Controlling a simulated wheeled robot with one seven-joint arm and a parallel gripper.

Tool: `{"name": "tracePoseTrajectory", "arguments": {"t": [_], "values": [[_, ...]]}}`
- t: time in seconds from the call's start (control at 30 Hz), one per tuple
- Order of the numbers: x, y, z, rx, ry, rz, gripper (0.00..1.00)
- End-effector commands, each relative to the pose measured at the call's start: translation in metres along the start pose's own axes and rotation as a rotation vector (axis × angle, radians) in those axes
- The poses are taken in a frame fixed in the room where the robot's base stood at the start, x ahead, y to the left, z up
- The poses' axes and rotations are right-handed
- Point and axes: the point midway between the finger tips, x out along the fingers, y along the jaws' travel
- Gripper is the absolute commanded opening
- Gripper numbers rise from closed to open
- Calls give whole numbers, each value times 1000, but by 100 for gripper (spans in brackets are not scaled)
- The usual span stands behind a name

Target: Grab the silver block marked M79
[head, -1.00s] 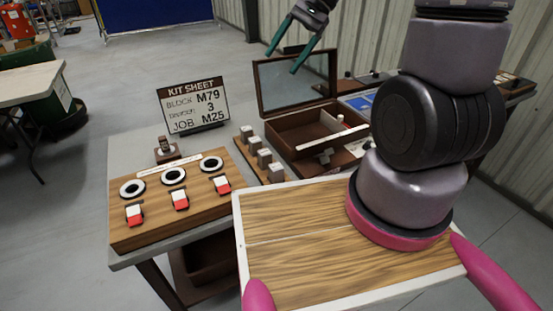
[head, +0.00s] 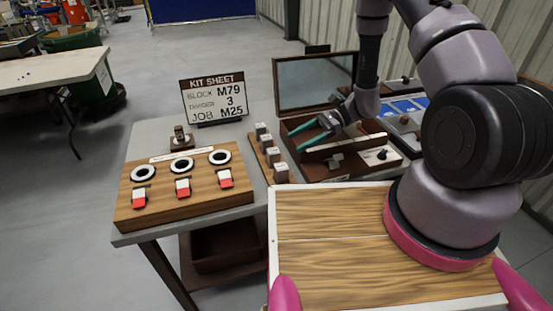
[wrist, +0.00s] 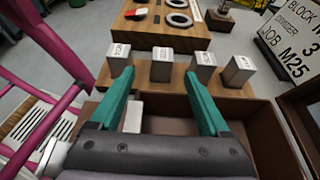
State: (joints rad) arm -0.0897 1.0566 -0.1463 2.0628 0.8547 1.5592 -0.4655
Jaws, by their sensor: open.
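Several silver blocks stand upright in a row on a wooden strip (wrist: 178,83). In the wrist view they are a left block (wrist: 118,58), two middle blocks (wrist: 162,65) (wrist: 203,66) and a right block (wrist: 239,70). The row also shows in the head view, with its nearest block (head: 281,172) by the board. Their top marks are too small to read, so I cannot tell which is M79. My gripper (head: 315,132) is open and empty, over the open wooden box beside the row. In the wrist view its teal fingers (wrist: 158,76) point toward the blocks, apart from them.
The kit sheet (head: 213,99) reads block M79, drawer 3, job M25. A wooden board (head: 160,206) with rings and red-white pieces lies left of the blocks. The box's raised lid (head: 312,83) stands behind. A small stamp-like object (head: 181,138) is behind the board.

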Motion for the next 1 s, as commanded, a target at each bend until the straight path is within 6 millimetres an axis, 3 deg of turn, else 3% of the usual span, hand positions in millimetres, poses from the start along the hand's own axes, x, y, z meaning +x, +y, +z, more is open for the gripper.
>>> {"name": "tracePoseTrajectory", "arguments": {"t": [0.13,0.37,0.7,1.0], "values": [[26,1,0,-1,0,5,80],[45,0,0,-1,1,3,80],[90,-4,1,-2,2,4,80],[94,-4,1,-2,1,1,80]]}}
